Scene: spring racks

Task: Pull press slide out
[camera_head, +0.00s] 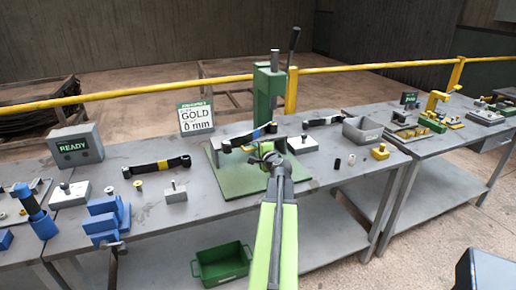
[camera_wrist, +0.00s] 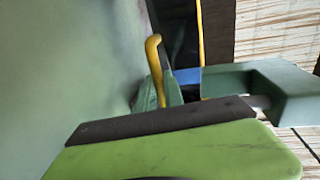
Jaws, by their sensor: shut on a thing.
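The green press (camera_head: 268,95) stands on its green base plate (camera_head: 240,178) at the middle of the bench, with a dark lever at its top. The grey press slide (camera_head: 238,146) lies low at the press, with a dark spring link across it. My gripper (camera_head: 272,160) is at the front of the slide, shut on its front part; the arm hides much of the contact. In the wrist view, a dark finger pad (camera_wrist: 160,121) lies along a bright green finger. A yellow curved piece (camera_wrist: 154,65) and a green block (camera_wrist: 275,88) are beyond it.
A sign (camera_head: 195,117) reads GOLD 0 mm, and a grey box (camera_head: 75,145) reads READY. Blue fixtures (camera_head: 106,220) stand at the left. A green crate (camera_head: 220,262) is below. A yellow rail runs behind.

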